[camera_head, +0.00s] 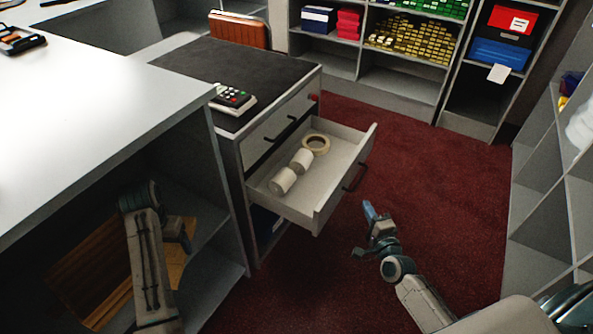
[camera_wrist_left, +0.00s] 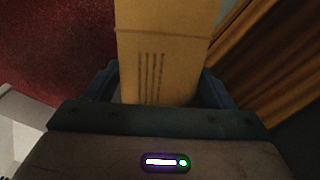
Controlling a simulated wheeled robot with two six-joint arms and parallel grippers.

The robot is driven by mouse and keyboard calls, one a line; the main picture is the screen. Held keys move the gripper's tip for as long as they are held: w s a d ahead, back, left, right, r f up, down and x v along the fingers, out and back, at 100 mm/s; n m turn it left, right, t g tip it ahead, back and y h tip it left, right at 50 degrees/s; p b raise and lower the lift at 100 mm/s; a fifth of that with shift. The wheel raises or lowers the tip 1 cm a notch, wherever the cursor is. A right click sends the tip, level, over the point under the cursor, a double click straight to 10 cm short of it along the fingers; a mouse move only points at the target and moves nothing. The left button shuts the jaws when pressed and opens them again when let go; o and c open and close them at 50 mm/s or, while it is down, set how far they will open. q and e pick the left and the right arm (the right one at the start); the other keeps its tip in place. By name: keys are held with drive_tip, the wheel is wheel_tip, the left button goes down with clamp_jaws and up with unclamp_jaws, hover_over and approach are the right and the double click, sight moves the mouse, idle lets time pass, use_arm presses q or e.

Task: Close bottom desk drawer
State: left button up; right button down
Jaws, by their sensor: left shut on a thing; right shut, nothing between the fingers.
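The desk drawer (camera_head: 345,165) is pulled open from the dark-topped desk unit (camera_head: 235,62); it is the lowest drawer I can see. A dark handle (camera_head: 355,177) is on its front. Inside lie white rolls (camera_head: 283,181) and a beige tape ring (camera_head: 316,144). My right gripper (camera_head: 370,212) is shut and empty, over the red carpet to the right of the drawer front, apart from it. My left gripper (camera_head: 186,232) is at the left, by the white counter. In the left wrist view it (camera_wrist_left: 160,85) is shut on a tan cardboard piece (camera_wrist_left: 165,50) with dark printed lines.
The white counter (camera_head: 90,110) with open shelves stands left of the desk unit. A keypad device (camera_head: 233,99) sits on the desk top. Shelving (camera_head: 400,90) lines the back, and grey cubbies (camera_head: 545,190) the right. Red carpet (camera_head: 440,160) is clear between.

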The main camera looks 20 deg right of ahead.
use_arm(q)
drive_tip(key=shift+f+b, duration=0.35)
drive_tip(key=shift+f, duration=0.15)
use_arm(e)
approach(342, 178)
drive_tip(key=w+d, duration=0.2)
drive_tip(key=d, duration=0.1)
drive_tip(key=w, duration=0.1)
drive_tip(key=w+a, duration=0.1)
drive_tip(key=w, duration=0.1)
drive_tip(key=shift+w+a+f, duration=0.15)
drive_tip(key=shift+w+f, duration=0.05)
drive_tip(key=shift+w+a, duration=0.35)
drive_tip(key=shift+w, duration=0.05)
